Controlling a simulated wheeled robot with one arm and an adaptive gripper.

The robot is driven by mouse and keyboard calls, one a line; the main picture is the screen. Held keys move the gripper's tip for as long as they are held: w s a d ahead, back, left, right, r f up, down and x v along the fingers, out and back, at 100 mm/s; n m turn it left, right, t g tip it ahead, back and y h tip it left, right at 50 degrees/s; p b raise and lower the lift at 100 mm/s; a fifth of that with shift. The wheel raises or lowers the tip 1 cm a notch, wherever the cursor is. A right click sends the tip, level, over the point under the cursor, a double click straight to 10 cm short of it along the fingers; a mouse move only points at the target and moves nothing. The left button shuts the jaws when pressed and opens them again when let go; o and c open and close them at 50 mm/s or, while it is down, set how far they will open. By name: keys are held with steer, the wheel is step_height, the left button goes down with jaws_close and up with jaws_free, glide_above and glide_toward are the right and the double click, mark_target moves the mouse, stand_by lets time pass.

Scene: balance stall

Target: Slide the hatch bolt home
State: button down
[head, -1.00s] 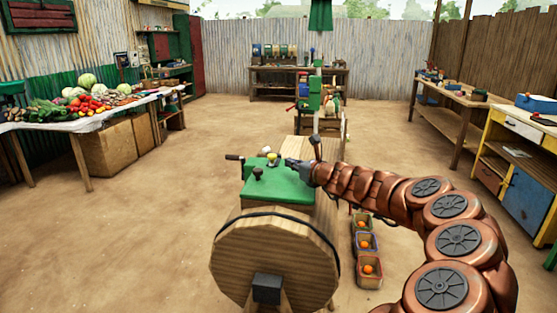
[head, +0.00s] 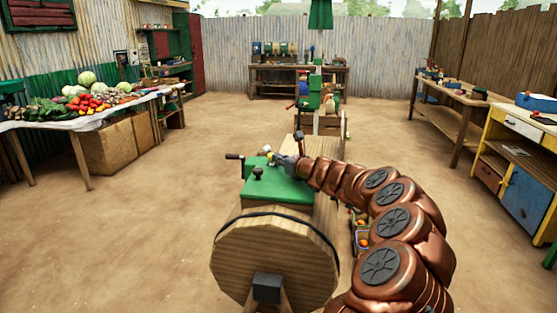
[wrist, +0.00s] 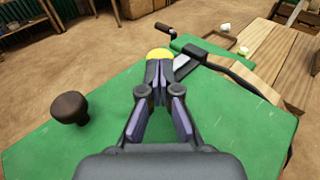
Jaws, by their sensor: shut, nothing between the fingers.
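The green hatch (head: 272,188) lies on top of a wooden barrel-like drum. A small yellow knob (wrist: 159,53), which I take to be the bolt's knob, shows just beyond my fingertips. It also shows in the head view (head: 267,152). My gripper (wrist: 158,80) is shut and empty, low over the green surface. Its tips are right at the knob's near side; I cannot tell whether they touch. A grey bar (wrist: 188,68) lies to the right of the tips. The bolt's lower parts are hidden behind the fingers.
A dark round knob (wrist: 69,108) stands on the green hatch, left of my gripper. A crank handle (wrist: 165,32) lies beyond. The wooden drum (head: 268,262) has a dark band. Small crates with orange fruit (head: 362,242) stand on the ground to the right.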

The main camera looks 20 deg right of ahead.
steer(key=shift+w+d+r+p, duration=0.1)
steer(key=shift+w+d+p, duration=0.55)
steer(key=shift+w+p, duration=0.4)
steer(key=shift+w+d+p, duration=0.3)
steer(key=shift+p, duration=0.35)
steer(key=shift+w+d, duration=0.1)
steer(key=shift+d, duration=0.05)
steer(key=shift+r, duration=0.1)
steer(key=shift+s, duration=0.55)
steer(key=b+v, duration=0.1)
steer(key=v, duration=1.2)
steer(key=shift+d, duration=0.1)
